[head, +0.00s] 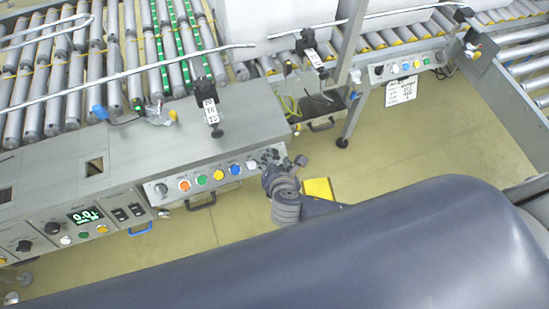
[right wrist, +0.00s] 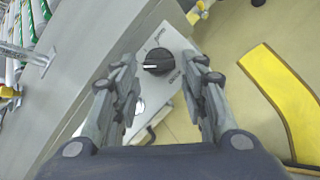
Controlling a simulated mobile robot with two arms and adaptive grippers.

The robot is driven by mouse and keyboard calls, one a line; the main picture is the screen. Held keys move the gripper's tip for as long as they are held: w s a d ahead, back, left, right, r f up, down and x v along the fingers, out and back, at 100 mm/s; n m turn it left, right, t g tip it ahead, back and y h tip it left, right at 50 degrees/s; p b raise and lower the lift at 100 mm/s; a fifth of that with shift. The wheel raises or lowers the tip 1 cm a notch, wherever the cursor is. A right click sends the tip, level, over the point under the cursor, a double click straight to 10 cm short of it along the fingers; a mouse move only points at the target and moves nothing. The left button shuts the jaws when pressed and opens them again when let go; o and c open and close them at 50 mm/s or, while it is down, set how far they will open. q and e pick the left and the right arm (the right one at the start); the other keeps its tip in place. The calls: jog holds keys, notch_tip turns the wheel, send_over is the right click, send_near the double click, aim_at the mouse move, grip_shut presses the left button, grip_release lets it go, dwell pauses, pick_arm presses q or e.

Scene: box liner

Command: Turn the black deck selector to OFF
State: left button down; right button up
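The black deck selector (right wrist: 158,61) is a round black knob with a pale pointer line, on a light panel plate with small dark lettering too blurred to read. In the right wrist view its pointer lies roughly across the picture, toward the left. My right gripper (right wrist: 163,82) is open, its fingers on either side of the line to the knob, with nothing between them. Contact with the knob cannot be told. In the head view the right gripper (head: 281,163) is at the right end of the button panel (head: 170,200) and hides the selector. My left gripper is not in view.
Orange (head: 184,185), green (head: 201,180), yellow (head: 218,175) and blue (head: 235,169) buttons sit left of the gripper. Another panel with a green display (head: 85,215) is further left. A yellow piece (head: 319,189) is right of the gripper. Roller conveyors (head: 90,60) lie behind.

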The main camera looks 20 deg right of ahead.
jog(key=shift+x, duration=1.2)
jog(key=c, duration=0.8)
jog(key=shift+o, duration=0.2)
jog(key=shift+r+m+p, duration=0.15)
jog(key=shift+m+p, duration=0.4)
jog(key=shift+m, duration=0.05)
jog(key=shift+m+p, duration=0.65)
jog(key=shift+m, duration=0.05)
jog(key=m+g+p, duration=0.1)
jog(key=m+p, duration=0.2)
jog(key=m, duration=0.1)
jog(key=shift+w+a+h, duration=0.1)
jog(key=shift+h, duration=0.3)
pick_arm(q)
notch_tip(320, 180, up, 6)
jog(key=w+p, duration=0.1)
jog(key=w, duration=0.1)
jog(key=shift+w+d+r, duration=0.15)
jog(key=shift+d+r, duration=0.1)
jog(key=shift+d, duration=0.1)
pick_arm(e)
jog(key=shift+m+g, duration=0.4)
jog(key=shift+m, duration=0.8)
jog(key=shift+w, duration=0.1)
